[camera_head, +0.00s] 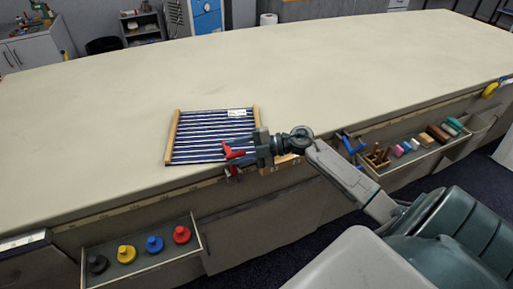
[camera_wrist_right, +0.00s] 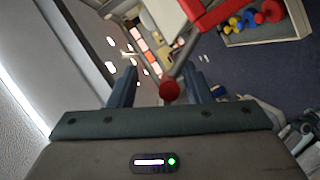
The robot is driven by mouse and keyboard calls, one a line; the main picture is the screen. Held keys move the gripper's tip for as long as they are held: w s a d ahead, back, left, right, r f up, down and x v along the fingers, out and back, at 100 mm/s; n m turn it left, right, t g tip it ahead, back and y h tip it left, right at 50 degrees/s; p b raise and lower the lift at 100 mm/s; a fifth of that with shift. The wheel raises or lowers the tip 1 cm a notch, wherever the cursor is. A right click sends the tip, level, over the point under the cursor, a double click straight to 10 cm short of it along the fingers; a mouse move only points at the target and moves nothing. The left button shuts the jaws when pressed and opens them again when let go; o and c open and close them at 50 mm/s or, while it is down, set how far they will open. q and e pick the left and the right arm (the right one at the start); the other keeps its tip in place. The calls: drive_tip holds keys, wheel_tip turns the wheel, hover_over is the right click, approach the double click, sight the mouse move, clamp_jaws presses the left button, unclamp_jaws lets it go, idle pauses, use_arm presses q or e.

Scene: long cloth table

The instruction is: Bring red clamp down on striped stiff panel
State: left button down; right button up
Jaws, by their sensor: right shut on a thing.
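The striped stiff panel (camera_head: 205,142), dark blue and white between two wooden side strips, lies flat at the table's front edge. The red clamp (camera_head: 232,154) is at the panel's front right corner, beside the table edge. I cannot tell whether its jaw touches the panel. My right gripper (camera_head: 252,152) is shut on the clamp, reaching in from the right. In the right wrist view, the clamp's red body (camera_wrist_right: 212,16) is at the top, and its bar with a red knob (camera_wrist_right: 169,90) runs between my fingers (camera_wrist_right: 162,88). My left gripper is not in view.
An open drawer (camera_head: 95,252) at front left holds black, yellow, blue and red knobbed pieces. Another open drawer (camera_head: 402,165) at right holds coloured blocks. A blue clamp (camera_head: 350,143) is at the table edge right of my gripper. The tabletop (camera_head: 330,75) behind the panel is clear.

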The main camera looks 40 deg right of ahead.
drive_tip(key=b+v, duration=0.2)
drive_tip(key=v, duration=0.5)
drive_tip(key=shift+s+d, duration=0.15)
drive_tip(key=shift+d, duration=0.2)
drive_tip(key=shift+v, duration=0.95)
drive_tip(key=shift+r, duration=0.1)
